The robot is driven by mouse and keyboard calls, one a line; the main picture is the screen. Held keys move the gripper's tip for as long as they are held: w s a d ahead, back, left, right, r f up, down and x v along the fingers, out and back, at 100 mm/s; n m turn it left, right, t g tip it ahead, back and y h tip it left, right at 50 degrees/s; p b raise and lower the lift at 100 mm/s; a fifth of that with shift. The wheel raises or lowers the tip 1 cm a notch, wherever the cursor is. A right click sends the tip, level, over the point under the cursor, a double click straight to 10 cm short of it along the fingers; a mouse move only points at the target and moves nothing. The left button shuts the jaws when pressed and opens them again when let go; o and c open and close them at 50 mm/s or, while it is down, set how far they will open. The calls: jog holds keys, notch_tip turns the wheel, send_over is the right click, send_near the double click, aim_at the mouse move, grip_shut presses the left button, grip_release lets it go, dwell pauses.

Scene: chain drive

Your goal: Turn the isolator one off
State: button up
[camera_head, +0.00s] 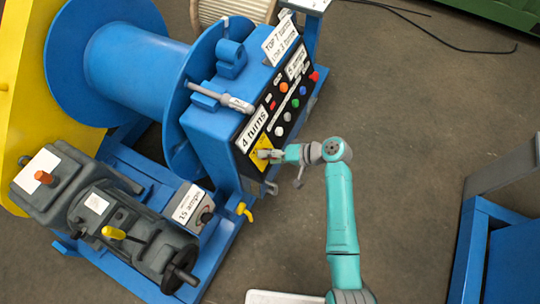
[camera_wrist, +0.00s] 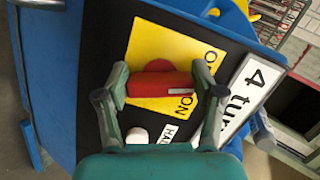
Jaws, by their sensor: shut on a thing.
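The isolator is a red rotary handle (camera_wrist: 160,84) on a yellow plate (camera_wrist: 160,46) at the lower left end of the black control panel. In the wrist view the handle lies crosswise between my two fingers, and part of the word ON shows beside it. My gripper (camera_wrist: 163,92) is shut on the red handle, with one finger at each end. In the head view my gripper (camera_head: 274,155) reaches the yellow plate (camera_head: 262,158) from the right and hides most of the handle. The other label on the plate is partly hidden.
The black panel carries several coloured buttons (camera_head: 284,87) and a "4 turns" label (camera_head: 252,130). A blue drum (camera_head: 140,70) stands behind it. A grey motor with a "15 amps" box (camera_head: 190,208) is at lower left. The floor right of my arm is clear up to a blue frame (camera_head: 500,215).

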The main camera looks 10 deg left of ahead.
jog(key=shift+f+n+t+h, duration=0.15)
jog(key=shift+n+t+h, duration=0.25)
jog(key=shift+n, duration=1.7)
jog(key=o, duration=1.1)
jog(key=shift+o, duration=0.2)
jog(key=shift+d, duration=0.1)
jog(key=v, duration=1.2)
jog(key=shift+w, duration=0.15)
